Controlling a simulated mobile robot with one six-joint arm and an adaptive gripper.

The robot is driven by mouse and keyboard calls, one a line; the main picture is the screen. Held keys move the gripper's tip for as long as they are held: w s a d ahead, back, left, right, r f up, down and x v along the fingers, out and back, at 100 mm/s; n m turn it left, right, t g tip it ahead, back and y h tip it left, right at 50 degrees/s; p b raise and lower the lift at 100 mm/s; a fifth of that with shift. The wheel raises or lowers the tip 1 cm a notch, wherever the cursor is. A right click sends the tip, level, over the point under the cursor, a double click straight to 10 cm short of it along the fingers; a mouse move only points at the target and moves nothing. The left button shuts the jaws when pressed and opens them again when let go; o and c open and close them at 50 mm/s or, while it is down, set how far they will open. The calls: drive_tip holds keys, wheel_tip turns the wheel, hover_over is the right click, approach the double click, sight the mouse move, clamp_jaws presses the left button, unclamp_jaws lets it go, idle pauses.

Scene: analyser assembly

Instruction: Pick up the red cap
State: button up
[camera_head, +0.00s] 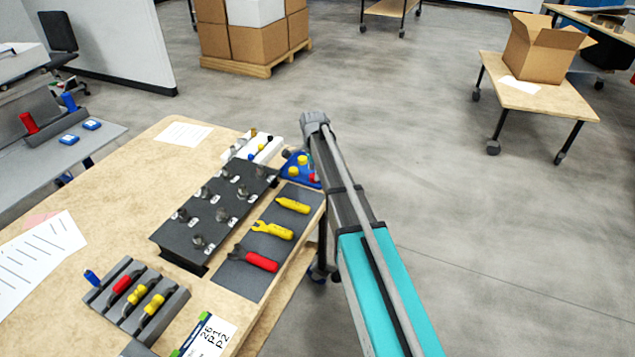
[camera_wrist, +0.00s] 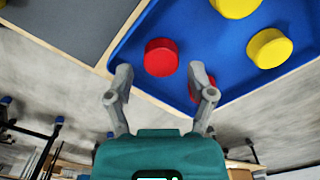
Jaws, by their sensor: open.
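A red cap (camera_wrist: 161,57) sits in a blue tray (camera_wrist: 205,35) in the wrist view. It lies ahead of and between my gripper's two fingers (camera_wrist: 162,83), which are spread apart with nothing between them. A second red piece (camera_wrist: 194,92) is partly hidden behind the right finger. Two yellow caps, one at the top edge (camera_wrist: 236,5) and one at the right (camera_wrist: 269,48), share the tray. In the head view the tray (camera_head: 287,170) is at the table's far right corner, with a red cap (camera_head: 314,177) beside my arm. My fingers cannot be made out there.
A black rack (camera_head: 215,212) with metal fittings stands left of the tray. A grey mat (camera_head: 238,278) with yellow and red tools lies nearer. A grey holder (camera_head: 135,300) with several tools is at the front left. The floor right of the table is open.

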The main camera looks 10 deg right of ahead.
drive_tip(key=shift+f+b, duration=0.55)
drive_tip(key=shift+f, duration=0.25)
drive_tip(key=c, duration=0.5)
